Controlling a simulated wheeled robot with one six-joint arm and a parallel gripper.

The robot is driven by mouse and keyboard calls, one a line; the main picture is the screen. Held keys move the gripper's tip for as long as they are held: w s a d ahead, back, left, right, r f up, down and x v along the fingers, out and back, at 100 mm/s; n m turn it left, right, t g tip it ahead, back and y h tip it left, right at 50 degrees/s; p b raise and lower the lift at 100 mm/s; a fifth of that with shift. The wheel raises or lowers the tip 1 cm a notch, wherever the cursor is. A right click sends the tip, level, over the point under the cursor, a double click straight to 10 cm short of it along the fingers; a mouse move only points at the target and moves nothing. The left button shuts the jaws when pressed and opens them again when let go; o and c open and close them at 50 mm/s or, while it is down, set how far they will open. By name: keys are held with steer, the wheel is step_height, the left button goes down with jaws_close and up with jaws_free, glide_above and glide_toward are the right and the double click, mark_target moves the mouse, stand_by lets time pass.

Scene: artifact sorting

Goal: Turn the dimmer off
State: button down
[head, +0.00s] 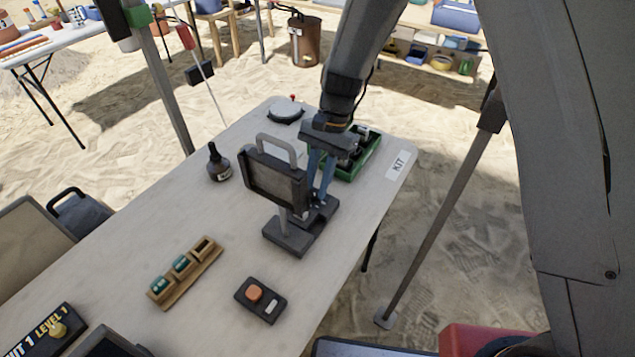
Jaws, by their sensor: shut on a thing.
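A lamp (275,184) with a flat dark panel, a pale top handle and a short post stands upright on the table. Its dark base (287,240) extends to the right, behind the panel. My gripper (321,197) points down at the right side of the panel, over the back part of this base. Its blue-grey fingers are shut on a small dark part there, which seems to be the dimmer. The fingers and panel edge hide most of that part, so its setting cannot be read.
The pale table (225,250) also holds a dark bottle (219,163), a wooden holder with green pieces (185,271), a box with an orange button (259,299) and a green tray (358,158) close behind my gripper. A white round dish (286,112) sits at the far edge.

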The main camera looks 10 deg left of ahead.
steer(key=n, duration=0.2)
steer(key=n+h, duration=0.2)
steer(key=n, duration=0.1)
steer(key=shift+a+n+g, duration=0.3)
steer(key=shift+a, duration=0.05)
steer(key=n+h, duration=0.2)
steer(key=n, duration=0.2)
steer(key=shift+a+n, duration=0.15)
steer(key=shift+n, duration=0.15)
steer(key=c, duration=1.5)
jaws_free()
steer(key=shift+t, duration=0.4)
steer(key=shift+c, duration=0.2)
steer(key=b+v, duration=0.1)
steer(key=v, duration=0.7)
